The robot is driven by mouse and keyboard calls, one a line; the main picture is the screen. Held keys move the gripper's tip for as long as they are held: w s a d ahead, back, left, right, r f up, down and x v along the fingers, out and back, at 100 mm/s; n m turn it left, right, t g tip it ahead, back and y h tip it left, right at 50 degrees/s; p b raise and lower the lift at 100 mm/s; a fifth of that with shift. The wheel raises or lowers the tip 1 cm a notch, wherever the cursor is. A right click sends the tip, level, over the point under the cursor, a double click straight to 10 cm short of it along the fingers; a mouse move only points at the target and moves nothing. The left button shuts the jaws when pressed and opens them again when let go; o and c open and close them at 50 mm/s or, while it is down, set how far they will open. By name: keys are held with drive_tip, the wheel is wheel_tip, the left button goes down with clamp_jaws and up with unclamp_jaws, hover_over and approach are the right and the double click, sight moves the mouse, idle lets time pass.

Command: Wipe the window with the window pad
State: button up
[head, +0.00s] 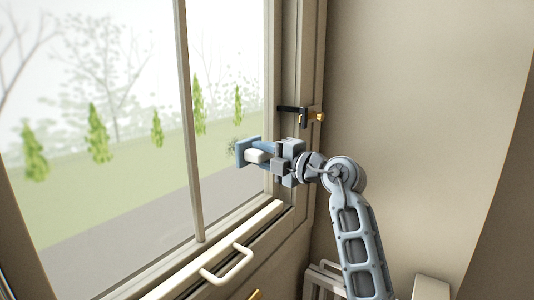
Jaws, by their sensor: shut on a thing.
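The window (100,190) fills the left side of the head view, split by a vertical bar, with trees, grass and a road seen through it. The window pad, with a blue face (242,153) and a white grip block, is at the right pane. My gripper (266,157) is shut on the pad's white part. The pad's face is turned toward the glass; I cannot tell if it touches. A dark speckled smudge (232,146) shows on the pane just left of the pad.
A black and brass latch (303,115) sits on the right frame just above my gripper. A white handle (236,266) sticks out from the sill below. A plain beige wall (420,130) is at the right. A white rack (318,284) stands low beside my arm.

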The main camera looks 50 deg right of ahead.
sight(252, 158)
drive_tip(key=shift+w+a, duration=0.1)
drive_tip(key=shift+a, duration=1.7)
drive_tip(key=shift+a, duration=1.7)
drive_tip(key=shift+s, duration=0.25)
drive_tip(key=shift+s+d, duration=0.15)
drive_tip(key=shift+s, duration=2.8)
drive_tip(key=shift+s, duration=0.15)
drive_tip(key=s, duration=0.2)
drive_tip(key=shift+s, duration=0.35)
